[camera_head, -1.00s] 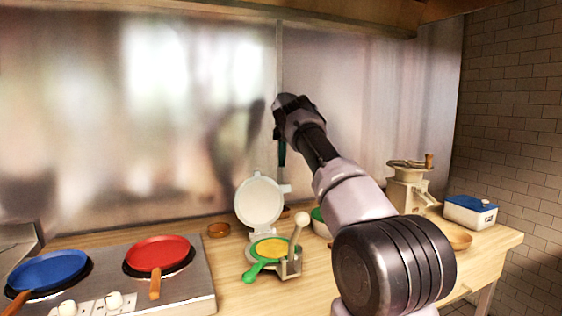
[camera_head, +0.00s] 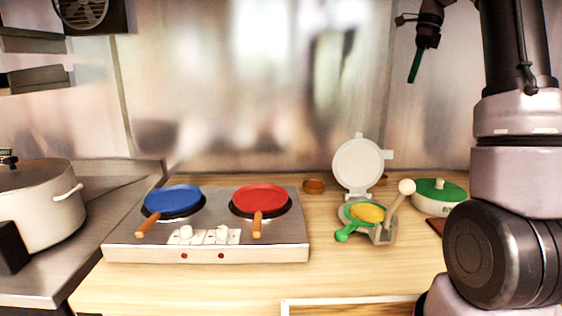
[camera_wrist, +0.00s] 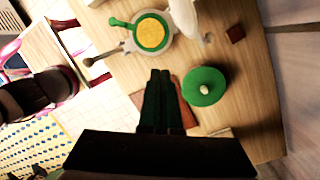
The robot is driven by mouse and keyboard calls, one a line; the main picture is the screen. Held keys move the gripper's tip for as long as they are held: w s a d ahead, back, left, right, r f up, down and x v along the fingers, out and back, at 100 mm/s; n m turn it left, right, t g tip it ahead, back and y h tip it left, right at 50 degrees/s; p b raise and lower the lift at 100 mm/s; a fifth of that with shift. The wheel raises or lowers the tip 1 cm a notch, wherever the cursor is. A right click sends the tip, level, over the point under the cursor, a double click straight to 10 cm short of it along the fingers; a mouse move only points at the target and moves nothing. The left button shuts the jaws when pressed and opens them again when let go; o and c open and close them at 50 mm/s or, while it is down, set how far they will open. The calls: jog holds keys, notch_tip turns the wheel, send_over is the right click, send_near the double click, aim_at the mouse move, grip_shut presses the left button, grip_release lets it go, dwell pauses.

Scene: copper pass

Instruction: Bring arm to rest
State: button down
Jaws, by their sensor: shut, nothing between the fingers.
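My gripper (camera_head: 416,66) hangs high at the upper right of the head view, in front of the metal back wall, pointing down with its green fingers. In the wrist view my gripper (camera_wrist: 161,80) has its two green fingers together, with nothing between them. My arm rises along the right edge of the head view. The fingers are well above the counter and touch nothing there.
A two-burner stove (camera_head: 206,246) carries a blue pan (camera_head: 174,198) and a red pan (camera_head: 260,197). An open press (camera_head: 358,165) with a yellow disc (camera_head: 367,212) stands right of it. A green-lidded pot (camera_head: 440,193) sits near my arm. A large pot (camera_head: 38,200) is at left.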

jog(key=s+a+r+n+t, duration=0.1)
jog(key=s+a+n+t, duration=0.1)
jog(key=s+a+n, duration=0.35)
jog(key=s+a+r+n+t, duration=0.1)
jog(key=s+a+n+t, duration=0.15)
jog(key=s+n, duration=0.6)
jog(key=s+a+f+n+t, duration=0.1)
jog(key=s+a+f+n, duration=0.1)
jog(key=s, duration=0.5)
jog(key=s+a+f+n+t, duration=0.2)
jog(key=s+a+f+n, duration=0.1)
jog(key=s, duration=0.4)
jog(key=shift+s+a+f+n+h, duration=0.15)
jog(key=shift+a+f+n+h, duration=0.2)
jog(key=shift+f+n, duration=0.5)
jog(key=shift+f+m, duration=0.15)
jog(key=shift+m, duration=0.1)
